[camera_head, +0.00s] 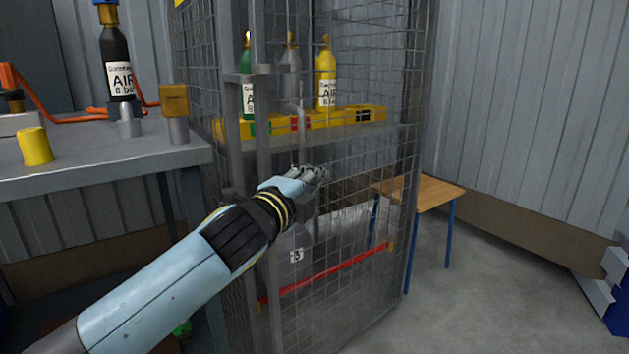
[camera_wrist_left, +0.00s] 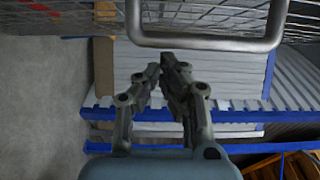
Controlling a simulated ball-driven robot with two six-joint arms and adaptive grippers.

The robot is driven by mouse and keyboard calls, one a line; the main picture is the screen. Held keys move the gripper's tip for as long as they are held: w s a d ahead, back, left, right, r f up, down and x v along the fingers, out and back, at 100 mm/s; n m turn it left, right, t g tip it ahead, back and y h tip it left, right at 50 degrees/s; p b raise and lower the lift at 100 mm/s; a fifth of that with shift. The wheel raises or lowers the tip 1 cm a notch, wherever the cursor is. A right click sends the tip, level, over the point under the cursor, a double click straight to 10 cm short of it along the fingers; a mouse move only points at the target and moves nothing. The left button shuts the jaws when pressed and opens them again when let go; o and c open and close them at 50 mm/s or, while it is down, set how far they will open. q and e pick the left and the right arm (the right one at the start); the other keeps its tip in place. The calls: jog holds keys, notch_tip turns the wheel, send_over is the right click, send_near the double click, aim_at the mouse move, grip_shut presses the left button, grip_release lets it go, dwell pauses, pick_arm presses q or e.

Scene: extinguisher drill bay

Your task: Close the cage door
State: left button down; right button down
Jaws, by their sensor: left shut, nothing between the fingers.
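The cage (camera_head: 210,75) is a tall grey mesh cabinet in the middle of the head view. Its mesh door (camera_head: 345,225) is at the front, with a grey post along its left edge. Whether a gap remains at that edge I cannot tell. A grey bar handle (camera_head: 301,135) stands on the door; the left wrist view shows it as a rounded bar (camera_wrist_left: 205,43) by the mesh. My left gripper (camera_head: 319,173) is shut and empty, near the handle's lower end. In the wrist view its fingertips (camera_wrist_left: 161,66) are just below the bar, not around it.
A grey workbench (camera_head: 95,185) at left holds a black air bottle (camera_head: 117,62) and a yellow cup (camera_head: 35,146). Inside the cage, a yellow bottle (camera_head: 325,78) and others stand on a shelf. A wooden-topped bench (camera_head: 430,192) is behind at right. Floor at right (camera_head: 480,300) is clear.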

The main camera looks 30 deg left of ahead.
aim_at(289, 169)
pick_arm(q)
jog(key=w+a+m+h, duration=0.1)
jog(key=a+m+h, duration=0.2)
jog(key=a, duration=0.3)
jog(key=shift+w+h, duration=0.15)
jog(key=shift+h, duration=0.55)
jog(key=shift+a+r, duration=0.15)
